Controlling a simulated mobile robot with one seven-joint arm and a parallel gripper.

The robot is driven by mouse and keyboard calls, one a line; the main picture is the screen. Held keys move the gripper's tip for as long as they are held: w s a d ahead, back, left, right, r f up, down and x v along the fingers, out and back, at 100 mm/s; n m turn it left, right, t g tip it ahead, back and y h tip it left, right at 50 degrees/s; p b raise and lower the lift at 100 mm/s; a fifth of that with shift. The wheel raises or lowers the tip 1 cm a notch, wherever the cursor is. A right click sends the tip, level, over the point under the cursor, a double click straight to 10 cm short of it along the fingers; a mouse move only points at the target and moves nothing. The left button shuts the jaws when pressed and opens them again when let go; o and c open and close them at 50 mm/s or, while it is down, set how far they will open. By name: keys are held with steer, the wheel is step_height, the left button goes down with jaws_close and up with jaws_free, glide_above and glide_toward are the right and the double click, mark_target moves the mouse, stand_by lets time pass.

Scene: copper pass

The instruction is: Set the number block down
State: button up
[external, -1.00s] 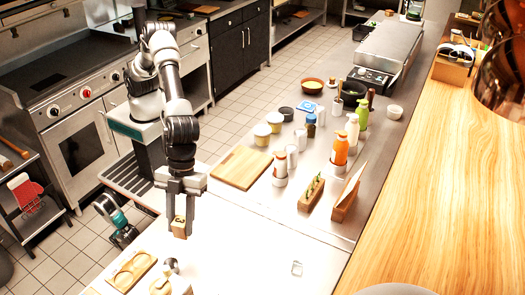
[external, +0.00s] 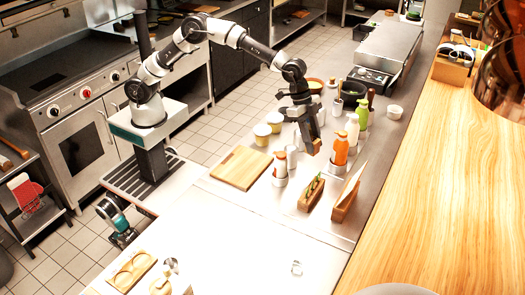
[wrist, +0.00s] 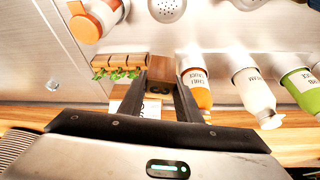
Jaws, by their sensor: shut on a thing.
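The number block (external: 314,147) is a small wooden block. My gripper (external: 308,128) is shut on it and holds it above the steel counter (external: 225,198), close to the orange bottle (external: 341,150). In the wrist view the block (wrist: 161,68) sits between the fingertips of my gripper (wrist: 166,88). I cannot read a number on it. From this view I cannot tell how high the block hangs.
White (external: 352,133) and green (external: 363,115) bottles stand behind the orange one. An orange-topped shaker (external: 280,167), a wooden holder with greens (external: 311,194) and a wooden card holder (external: 344,203) are near. A cutting board (external: 241,168) lies left. The front counter is largely clear.

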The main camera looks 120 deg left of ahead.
steer(key=s+a+n, duration=0.2)
steer(key=a, duration=0.8)
steer(key=shift+y, duration=0.4)
steer(key=shift+a+f+b, duration=0.1)
steer(key=shift+f+b, duration=0.3)
steer(key=shift+f, duration=4.55)
steer(key=shift+f, duration=0.15)
steer(key=o, duration=1)
